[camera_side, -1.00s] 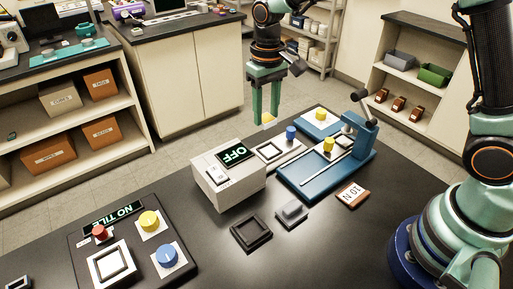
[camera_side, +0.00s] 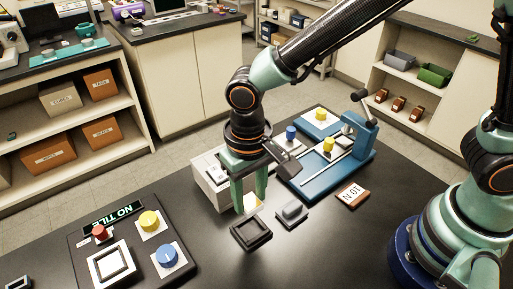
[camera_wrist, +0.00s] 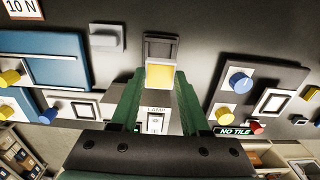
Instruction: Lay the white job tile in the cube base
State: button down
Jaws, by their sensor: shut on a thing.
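My gripper (camera_side: 250,207) is shut on a small square tile (camera_side: 252,203), which looks white with a yellow face in the side view. In the wrist view the tile (camera_wrist: 160,76) shows yellow between the fingertips. It hangs at the far edge of a black square tray (camera_side: 250,234); whether it touches is unclear. The tray (camera_wrist: 160,49) shows just beyond the tile in the wrist view. A dark panel reading NO TILE has a white square frame (camera_side: 94,268) with a pale centre. I cannot tell which of these is the cube base.
A grey block (camera_side: 292,212) sits right of the tray. The blue profiler (camera_side: 295,183) stands behind it, with a brown 10 N card (camera_side: 352,194) alongside. A white box (camera_side: 206,178) is partly hidden behind my gripper. The panel carries red, yellow and blue knobs. The front table is clear.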

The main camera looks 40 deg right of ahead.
jog(key=shift+f, duration=0.95)
send_over(252, 230)
jog(key=shift+w+f, duration=0.1)
jog(key=shift+f, duration=2.35)
jog(key=shift+f, duration=0.85)
jog(key=shift+c, duration=1.5)
grip_release()
jog(key=shift+c, duration=0.4)
jog(key=shift+r, duration=3.55)
jog(key=shift+r, duration=0.1)
